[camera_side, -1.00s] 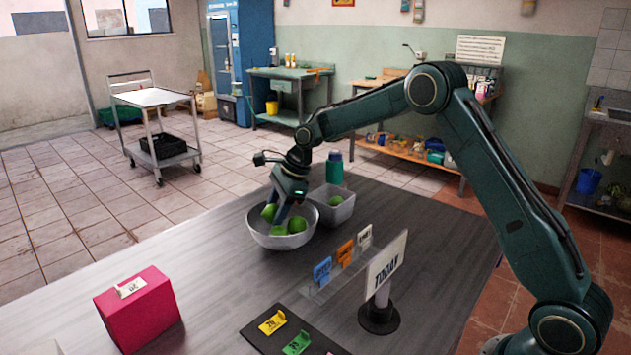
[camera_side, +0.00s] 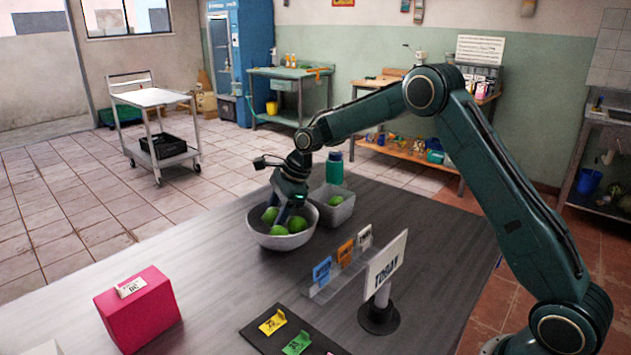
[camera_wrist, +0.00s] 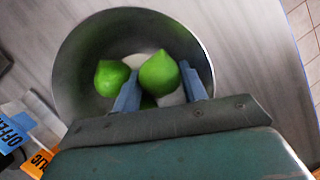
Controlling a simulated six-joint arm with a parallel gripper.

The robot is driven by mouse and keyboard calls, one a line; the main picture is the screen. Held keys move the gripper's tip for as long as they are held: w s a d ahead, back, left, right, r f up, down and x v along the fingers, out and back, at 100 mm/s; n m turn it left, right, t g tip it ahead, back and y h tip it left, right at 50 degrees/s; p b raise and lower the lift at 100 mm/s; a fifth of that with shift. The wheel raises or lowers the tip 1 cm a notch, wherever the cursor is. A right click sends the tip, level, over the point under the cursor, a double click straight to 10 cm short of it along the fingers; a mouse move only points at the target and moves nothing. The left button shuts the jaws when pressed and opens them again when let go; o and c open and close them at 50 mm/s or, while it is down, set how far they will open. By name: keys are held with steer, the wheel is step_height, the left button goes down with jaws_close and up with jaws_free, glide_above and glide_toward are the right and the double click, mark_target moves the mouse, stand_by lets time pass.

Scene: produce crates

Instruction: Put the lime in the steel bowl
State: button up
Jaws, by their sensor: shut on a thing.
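The steel bowl (camera_side: 283,242) stands on the grey table and holds several green limes. My gripper (camera_side: 277,217) reaches down into the bowl, shut on a lime (camera_side: 269,215) at its left inner side. In the wrist view my gripper (camera_wrist: 159,69) has one finger on each side of the held lime (camera_wrist: 163,75), inside the bowl's rim (camera_wrist: 72,62). A second lime (camera_wrist: 111,77) lies just left of the fingers. Another (camera_wrist: 148,102) shows partly beneath, mostly hidden. Whether the held lime touches the bowl's floor cannot be told.
A grey bin (camera_side: 340,213) with a lime (camera_side: 335,200) stands close behind the bowl, with a teal bottle (camera_side: 335,168) beyond. A tag holder (camera_side: 335,270), TODAY sign (camera_side: 385,270) and pink box (camera_side: 138,312) stand nearer the front. The table left of the bowl is clear.

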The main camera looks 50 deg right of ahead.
steer(key=o, duration=1.1)
steer(key=v, duration=1.4)
